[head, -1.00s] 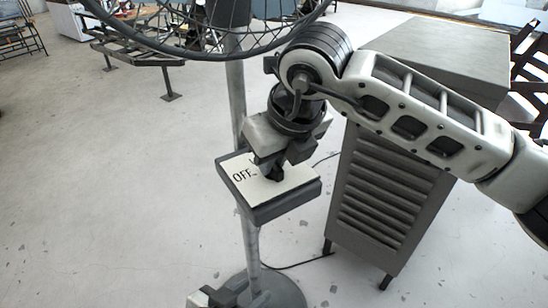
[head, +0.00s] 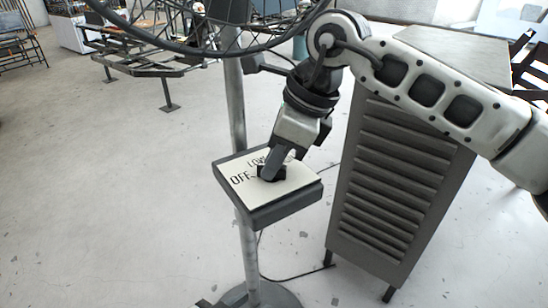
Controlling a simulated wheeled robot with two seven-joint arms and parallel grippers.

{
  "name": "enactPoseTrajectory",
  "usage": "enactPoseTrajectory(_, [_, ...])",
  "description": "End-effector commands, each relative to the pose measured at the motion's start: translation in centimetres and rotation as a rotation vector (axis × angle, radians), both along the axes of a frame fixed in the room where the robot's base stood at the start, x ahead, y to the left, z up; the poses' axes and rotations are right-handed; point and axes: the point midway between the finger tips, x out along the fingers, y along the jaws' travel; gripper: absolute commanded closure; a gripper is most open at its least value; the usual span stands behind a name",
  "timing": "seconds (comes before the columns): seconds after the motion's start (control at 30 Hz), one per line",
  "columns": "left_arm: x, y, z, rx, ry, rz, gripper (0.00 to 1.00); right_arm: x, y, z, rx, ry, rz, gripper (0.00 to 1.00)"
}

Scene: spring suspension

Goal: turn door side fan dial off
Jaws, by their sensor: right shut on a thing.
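The fan's control box (head: 290,200) is a dark box with a pale top plate, fixed to the grey fan pole (head: 237,110). The plate carries the word OFF at its left and a partly hidden word that looks like LOW above it. A small black dial (head: 270,173) sits on the plate. My right gripper (head: 272,168) reaches down from the upper right and is shut on the dial, its fingers hiding part of it. The dial's exact pointing direction is hard to tell. A small part at the bottom edge may be my left gripper, but it is too cut off to tell.
The round fan cage (head: 205,50) hangs over the top. A grey louvred cabinet (head: 390,190) stands close at the right, behind my right arm. A metal bench (head: 150,65) is farther back. The floor at the left is clear.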

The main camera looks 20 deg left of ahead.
Motion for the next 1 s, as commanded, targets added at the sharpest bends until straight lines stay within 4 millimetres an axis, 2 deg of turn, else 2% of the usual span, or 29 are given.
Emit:
enactPoseTrajectory(0.4, [0.18, 0.0, 0.16, 0.001, 0.002, -0.001, 0.64, 0.11, 0.0, 0.12, -0.001, -0.001, 0.188, 1.0])
enactPoseTrajectory(0.97, [0.41, 0.07, 0.19, 0.002, -0.003, 0.001, 0.64, 0.16, -0.03, 0.09, -0.001, -0.004, 0.212, 1.0])
enactPoseTrajectory(1.0, [0.41, 0.07, 0.18, 0.002, -0.003, 0.001, 0.64, 0.15, -0.02, 0.09, -0.001, -0.004, 0.212, 0.75])
